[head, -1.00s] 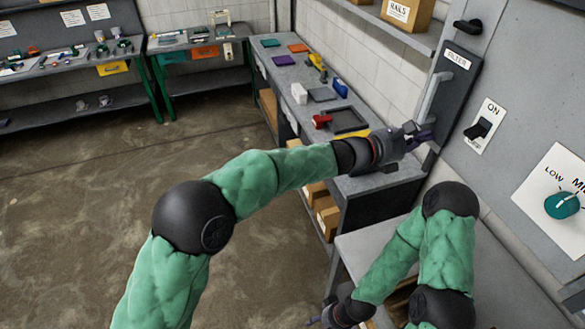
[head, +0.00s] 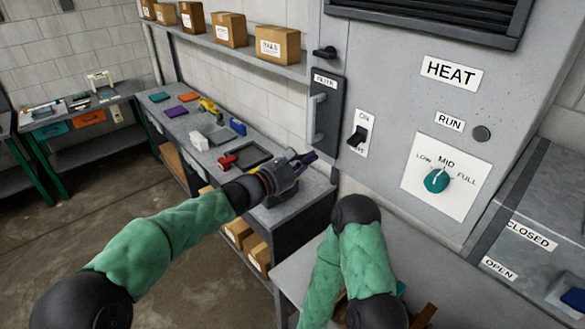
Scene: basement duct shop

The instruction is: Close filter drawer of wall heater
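The wall heater (head: 400,90) is a large grey cabinet at the right. Its filter drawer (head: 331,127) has a tall dark front with a small label at the top and a grey upright handle (head: 317,120). The front appears to stand out from the heater face, but I cannot tell by how much. My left gripper (head: 306,160) is just below and left of the handle, over the end of the workbench. Its dark fingers look spread and empty, apart from the handle. My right arm bends down at lower middle, and its gripper is out of sight.
The workbench (head: 259,181) holds a red tool (head: 227,162), a dark tray (head: 250,154) and other items. A shelf with boxes (head: 278,45) is above. The heater carries a switch (head: 357,136) and a teal knob (head: 436,181). A grey surface (head: 300,272) lies below.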

